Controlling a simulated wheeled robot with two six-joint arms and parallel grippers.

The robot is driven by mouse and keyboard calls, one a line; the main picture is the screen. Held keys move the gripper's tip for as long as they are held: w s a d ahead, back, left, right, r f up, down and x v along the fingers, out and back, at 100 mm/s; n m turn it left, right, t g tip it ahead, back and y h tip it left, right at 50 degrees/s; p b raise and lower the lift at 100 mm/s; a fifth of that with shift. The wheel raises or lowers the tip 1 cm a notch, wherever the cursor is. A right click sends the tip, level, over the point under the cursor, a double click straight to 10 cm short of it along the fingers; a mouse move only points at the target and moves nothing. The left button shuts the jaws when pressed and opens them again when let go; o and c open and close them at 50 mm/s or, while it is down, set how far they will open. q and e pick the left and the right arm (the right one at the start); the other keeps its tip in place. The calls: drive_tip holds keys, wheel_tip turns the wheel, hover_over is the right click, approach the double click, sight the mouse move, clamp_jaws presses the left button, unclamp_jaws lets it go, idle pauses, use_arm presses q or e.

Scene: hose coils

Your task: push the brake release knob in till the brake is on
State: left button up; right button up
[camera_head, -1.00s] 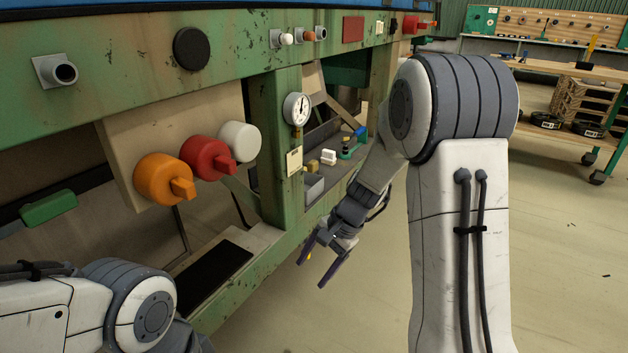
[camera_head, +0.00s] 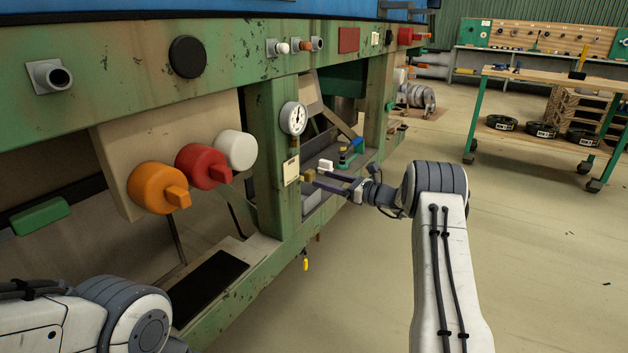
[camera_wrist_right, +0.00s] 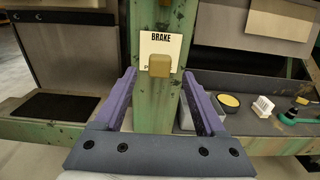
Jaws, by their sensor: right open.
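The brake release knob (camera_wrist_right: 159,64) is a small tan block on a white plate marked BRAKE (camera_wrist_right: 158,46), fixed to a green post. In the head view the knob (camera_head: 309,175) sticks out from the plate (camera_head: 291,170). My right gripper (camera_head: 314,179) is open and points at the post from the right. In the right wrist view its purple fingers (camera_wrist_right: 158,74) stand on either side of the knob, which appears centred between the tips. I cannot tell whether they touch it. My left gripper is out of view.
A gauge (camera_head: 293,118) sits above the plate. Orange (camera_head: 157,188), red (camera_head: 203,166) and white (camera_head: 236,150) knobs are on a panel to the left. A tray holds a white block (camera_wrist_right: 263,106) and a yellow oval (camera_wrist_right: 229,100). Open floor lies at right.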

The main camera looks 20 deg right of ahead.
sight(313, 176)
drive_tip(key=shift+b+x, duration=0.35)
drive_tip(key=shift+x, duration=2)
drive_tip(key=shift+c, duration=0.3)
clamp_jaws()
